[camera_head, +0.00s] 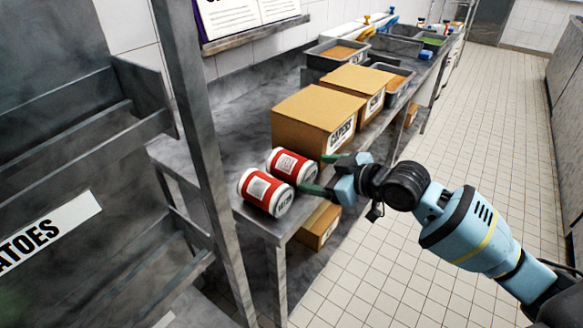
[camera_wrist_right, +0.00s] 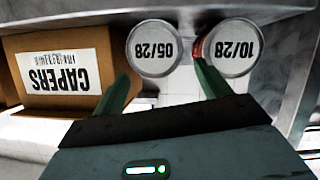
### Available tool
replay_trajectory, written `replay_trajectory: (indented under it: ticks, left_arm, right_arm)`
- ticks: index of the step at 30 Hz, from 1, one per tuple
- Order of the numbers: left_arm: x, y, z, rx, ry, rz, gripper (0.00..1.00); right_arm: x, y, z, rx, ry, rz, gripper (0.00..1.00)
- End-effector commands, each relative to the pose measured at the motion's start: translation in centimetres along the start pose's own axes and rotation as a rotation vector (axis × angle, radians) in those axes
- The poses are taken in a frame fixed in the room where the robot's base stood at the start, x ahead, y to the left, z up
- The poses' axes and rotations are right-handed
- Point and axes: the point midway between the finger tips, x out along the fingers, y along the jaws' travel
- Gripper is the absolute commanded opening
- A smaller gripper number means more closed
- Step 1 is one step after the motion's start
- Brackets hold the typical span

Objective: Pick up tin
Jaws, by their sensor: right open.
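Two tins with red and white labels and silver ends lie on their sides, side by side, at the near end of the metal table. The far tin (camera_head: 291,166) is beside the box; its end, marked 05/28, shows in the right wrist view (camera_wrist_right: 155,48). The near tin (camera_head: 266,192) has an end marked 10/28 in the wrist view (camera_wrist_right: 234,48). My right gripper (camera_head: 319,173) is open and empty, its green fingers pointing at the tin ends. The fingers frame the 05/28 end, one towards the box and one towards the gap between tins. Contact cannot be told. My left gripper is not in view.
A cardboard box marked CAPERS (camera_head: 311,118) stands close behind the far tin, with another box (camera_head: 356,84) beyond it. A metal rack post (camera_head: 200,140) rises left of the tins. A box (camera_head: 318,226) sits below the tabletop. The tiled floor at right is clear.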

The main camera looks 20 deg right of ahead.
Motion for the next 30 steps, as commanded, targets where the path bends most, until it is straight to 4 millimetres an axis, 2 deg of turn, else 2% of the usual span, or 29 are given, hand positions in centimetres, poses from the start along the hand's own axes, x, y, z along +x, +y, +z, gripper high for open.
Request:
replay_trajectory:
  ticks: [3,10,21,30]
  left_arm:
    - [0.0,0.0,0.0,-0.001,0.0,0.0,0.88]
    - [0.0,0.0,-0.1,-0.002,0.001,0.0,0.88]
    - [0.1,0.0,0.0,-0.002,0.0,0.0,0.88]
    - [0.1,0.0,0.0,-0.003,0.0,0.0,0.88]
  right_arm:
    - [1.1,0.0,-0.1,0.0,0.001,-0.001,0.76]
    - [1.9,0.0,0.1,0.0,0.001,0.0,0.76]
    - [6.1,0.3,0.5,-0.001,0.001,0.0,0.76]
    - [6.4,0.3,0.5,-0.003,0.001,0.0,0.76]
